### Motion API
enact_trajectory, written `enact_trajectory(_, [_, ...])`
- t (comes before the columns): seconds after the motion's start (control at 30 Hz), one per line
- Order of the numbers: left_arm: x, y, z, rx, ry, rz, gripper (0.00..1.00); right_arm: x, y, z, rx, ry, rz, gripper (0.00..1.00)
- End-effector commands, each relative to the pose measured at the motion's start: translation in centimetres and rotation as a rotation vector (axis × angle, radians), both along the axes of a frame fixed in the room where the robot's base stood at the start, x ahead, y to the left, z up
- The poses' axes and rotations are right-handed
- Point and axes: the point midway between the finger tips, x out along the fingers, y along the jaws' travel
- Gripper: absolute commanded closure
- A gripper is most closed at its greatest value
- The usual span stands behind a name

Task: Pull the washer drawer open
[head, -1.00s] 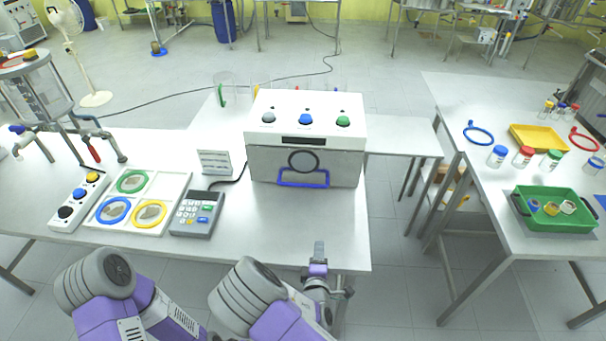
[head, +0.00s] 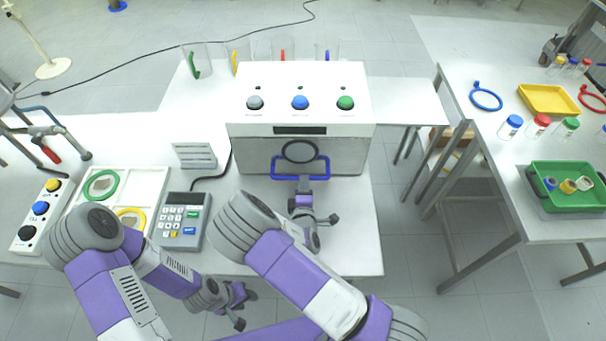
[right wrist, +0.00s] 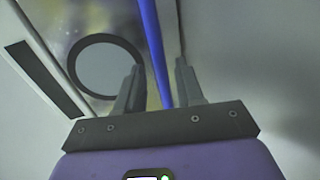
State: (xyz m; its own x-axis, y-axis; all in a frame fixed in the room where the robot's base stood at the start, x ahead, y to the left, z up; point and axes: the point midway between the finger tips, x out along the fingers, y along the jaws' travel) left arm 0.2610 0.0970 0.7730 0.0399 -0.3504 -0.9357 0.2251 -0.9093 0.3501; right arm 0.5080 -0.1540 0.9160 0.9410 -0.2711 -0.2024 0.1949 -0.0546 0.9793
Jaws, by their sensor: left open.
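The washer (head: 350,128) is a white box with grey, blue and green buttons on top. Its grey drawer front (head: 348,156) carries a round dark-rimmed window and a blue handle (head: 325,168); no gap shows around the drawer front. My right gripper (head: 303,184) is at the middle of the handle. In the right wrist view the blue handle bar (right wrist: 153,50) passes between the two fingers of the right gripper (right wrist: 158,80), which stand apart with space beside the bar. My left gripper (head: 238,300) is low, near the table's front edge, away from the washer.
Left of the washer are a keypad (head: 183,222), a small white sign (head: 195,155), a ring tray (head: 142,182) and a button box (head: 40,214). A side table at right holds a green bin (head: 570,200) and a yellow tray (head: 548,99).

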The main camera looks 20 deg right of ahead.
Motion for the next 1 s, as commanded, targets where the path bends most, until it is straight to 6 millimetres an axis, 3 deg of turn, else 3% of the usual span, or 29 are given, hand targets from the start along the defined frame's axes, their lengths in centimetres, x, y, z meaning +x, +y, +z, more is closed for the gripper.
enact_trajectory(0.23, [0.0, 0.0, -0.1, 0.000, -0.001, 0.000, 0.57, 3.2, -1.0, -0.7, 0.000, -0.001, -0.001, 0.63])
enact_trajectory(0.6, [0.0, 0.0, -0.1, 0.000, -0.001, 0.000, 0.57, 3.9, -1.1, -0.8, -0.001, 0.000, 0.000, 0.63])
enact_trajectory(0.87, [0.0, 0.0, -0.1, 0.000, -0.001, 0.000, 0.57, 3.9, -1.1, -0.8, 0.000, 0.000, 0.000, 1.00])
enact_trajectory(1.0, [0.0, 0.0, -0.1, 0.000, -0.001, 0.000, 0.57, 3.9, -1.1, -0.8, 0.000, 0.000, 0.000, 1.00])
